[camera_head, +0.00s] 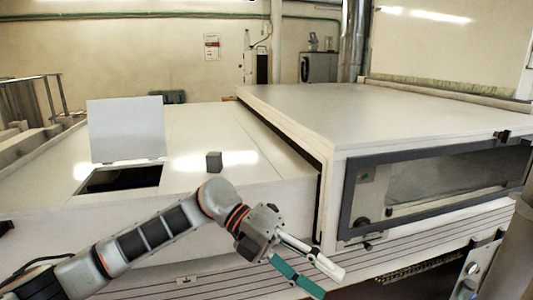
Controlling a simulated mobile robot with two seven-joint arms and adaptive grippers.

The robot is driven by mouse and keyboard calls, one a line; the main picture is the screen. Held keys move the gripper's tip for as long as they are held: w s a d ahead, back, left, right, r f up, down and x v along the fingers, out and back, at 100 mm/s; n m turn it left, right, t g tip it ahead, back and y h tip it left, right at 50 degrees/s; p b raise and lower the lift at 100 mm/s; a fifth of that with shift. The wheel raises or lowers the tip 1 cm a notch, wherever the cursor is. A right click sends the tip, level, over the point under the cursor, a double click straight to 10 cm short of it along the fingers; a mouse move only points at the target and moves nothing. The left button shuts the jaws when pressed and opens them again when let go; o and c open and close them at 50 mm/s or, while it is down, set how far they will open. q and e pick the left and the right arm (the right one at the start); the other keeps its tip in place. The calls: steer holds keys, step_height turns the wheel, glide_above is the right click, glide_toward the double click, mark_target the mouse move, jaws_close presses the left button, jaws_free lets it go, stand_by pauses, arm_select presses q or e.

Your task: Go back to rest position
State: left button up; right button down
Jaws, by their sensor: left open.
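My left gripper (328,284) is open, with one pale finger and one green finger spread apart. Nothing shows between the fingers. My left arm reaches in from the lower left, in front of the white machine's front side, and the gripper points down and to the right. My right gripper is not in view.
A white flat-topped machine (200,130) has a raised lid (126,130) behind a dark opening (120,180). A small dark grey cube (214,162) sits on its top. A higher white tunnel housing (340,105) with a grey-framed window (440,178) stands at the right.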

arm_select(q)
steer(key=w+a+f+n+t, duration=0.4)
steer(key=a+f+n+t, duration=0.35)
steer(key=n+t, duration=0.6)
steer(key=w+a+f+n+t, duration=0.5)
steer(key=f+n+t, duration=0.45)
steer(key=n, duration=0.75)
steer(key=s+a+f+n+g+y, duration=0.3)
steer(key=s+a+f, duration=0.6)
steer(key=f, duration=0.4)
steer(key=s+a+f+n+g+y, duration=0.2)
steer(key=s+a+f+n+y, duration=0.3)
steer(key=s+a+f, duration=0.5)
step_height(320, 180, down, 4)
steer(key=shift+s+r+n+g+y, duration=0.1)
steer(key=shift+s+n+g+y, duration=0.3)
steer(key=shift+s+y, duration=0.5)
steer(key=shift+w, duration=0.1)
